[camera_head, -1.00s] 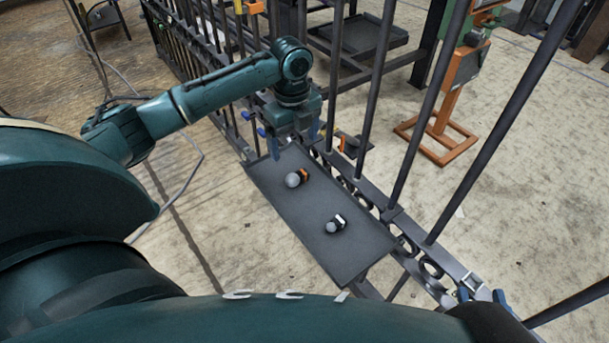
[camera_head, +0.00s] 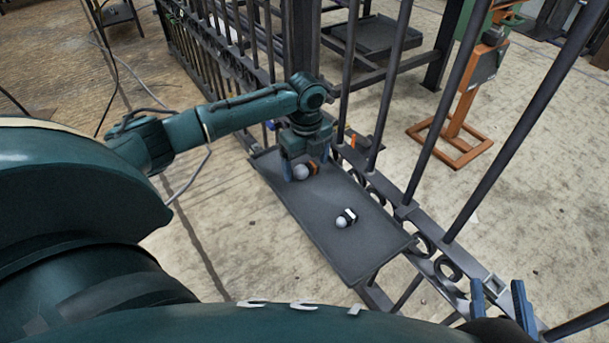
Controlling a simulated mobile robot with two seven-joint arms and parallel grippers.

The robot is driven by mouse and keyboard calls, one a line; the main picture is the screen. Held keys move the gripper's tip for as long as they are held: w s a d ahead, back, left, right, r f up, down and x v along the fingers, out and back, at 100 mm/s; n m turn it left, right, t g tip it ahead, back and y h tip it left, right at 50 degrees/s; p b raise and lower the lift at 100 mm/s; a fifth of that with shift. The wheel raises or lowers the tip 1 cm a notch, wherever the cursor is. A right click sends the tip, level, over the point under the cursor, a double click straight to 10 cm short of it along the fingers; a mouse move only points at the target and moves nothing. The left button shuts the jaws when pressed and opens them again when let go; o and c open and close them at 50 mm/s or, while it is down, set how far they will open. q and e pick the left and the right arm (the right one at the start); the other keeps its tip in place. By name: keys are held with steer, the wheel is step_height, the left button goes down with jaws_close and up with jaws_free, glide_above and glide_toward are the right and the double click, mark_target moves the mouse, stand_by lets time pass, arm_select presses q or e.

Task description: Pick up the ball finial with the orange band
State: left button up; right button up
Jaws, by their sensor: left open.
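The ball finial with the orange band (camera_head: 302,172) lies on the far part of a dark grey tray-like shelf (camera_head: 330,232) beside the gate. Its grey ball faces left and the orange band is on its right. My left gripper (camera_head: 305,170) points down at it, open, with its blue fingertips on either side of the finial. I cannot tell whether they touch it. A second ball finial with a white band (camera_head: 345,219) lies nearer on the shelf. My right gripper (camera_head: 503,300) shows two blue fingers spread apart at the bottom right, empty.
Dark gate bars (camera_head: 424,105) rise along the right side of the shelf, above a rail with rings (camera_head: 421,243). An orange stand (camera_head: 458,128) is on the floor beyond. The shelf's near part is clear around the second finial.

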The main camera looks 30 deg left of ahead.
arm_select(q)
steer(key=shift+f, duration=0.6)
steer(key=shift+c, duration=0.3)
steer(key=shift+r, duration=0.1)
steer(key=c, duration=1.2)
